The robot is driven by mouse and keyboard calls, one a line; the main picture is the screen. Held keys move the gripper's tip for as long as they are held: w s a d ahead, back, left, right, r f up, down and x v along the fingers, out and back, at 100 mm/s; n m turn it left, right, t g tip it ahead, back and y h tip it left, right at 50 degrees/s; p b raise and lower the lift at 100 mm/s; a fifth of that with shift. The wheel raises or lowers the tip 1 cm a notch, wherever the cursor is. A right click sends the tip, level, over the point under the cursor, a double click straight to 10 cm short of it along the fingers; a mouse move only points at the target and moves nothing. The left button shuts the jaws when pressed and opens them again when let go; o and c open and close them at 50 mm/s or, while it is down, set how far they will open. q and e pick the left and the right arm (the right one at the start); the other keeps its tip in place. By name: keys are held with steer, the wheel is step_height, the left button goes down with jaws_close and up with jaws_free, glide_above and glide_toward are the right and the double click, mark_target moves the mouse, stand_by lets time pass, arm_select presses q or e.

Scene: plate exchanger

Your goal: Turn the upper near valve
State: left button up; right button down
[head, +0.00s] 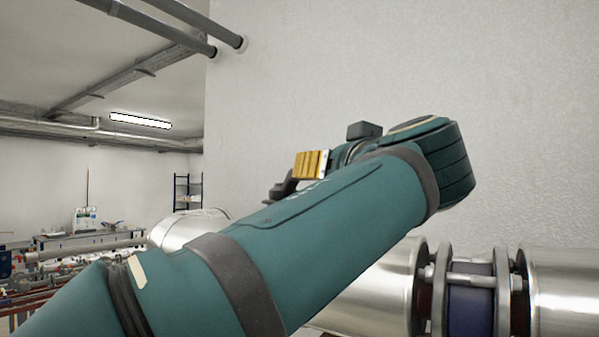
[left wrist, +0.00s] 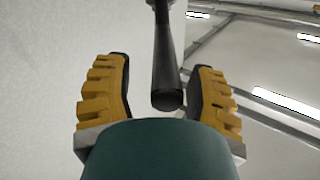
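My left arm crosses the head view from lower left to upper right and hides much of the pipework. Part of my left gripper (head: 312,164), with a yellow ribbed finger, shows beyond the arm. In the left wrist view my left gripper (left wrist: 158,66) is open, its two yellow fingers apart. A dark bar with a rounded end (left wrist: 167,75), apparently a valve handle, runs between the fingers, with a gap visible at the left finger. A blue-purple flanged body (head: 470,311), possibly a valve, sits in the pipe at lower right. My right gripper is not in view.
Shiny metal pipes (head: 566,290) run along the lower right, close to my arm. A plain pale wall (head: 480,60) stands behind. Grey pipes (head: 165,22) hang at upper left. A cluttered bench (head: 90,240) is far off at left.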

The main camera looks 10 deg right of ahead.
arm_select(q)
steer(key=shift+s+a, duration=0.1)
steer(key=shift+a, duration=0.05)
steer(key=s+d, duration=0.2)
steer(key=s, duration=0.9)
steer(key=shift+s+d, duration=0.15)
steer(key=shift+s, duration=0.2)
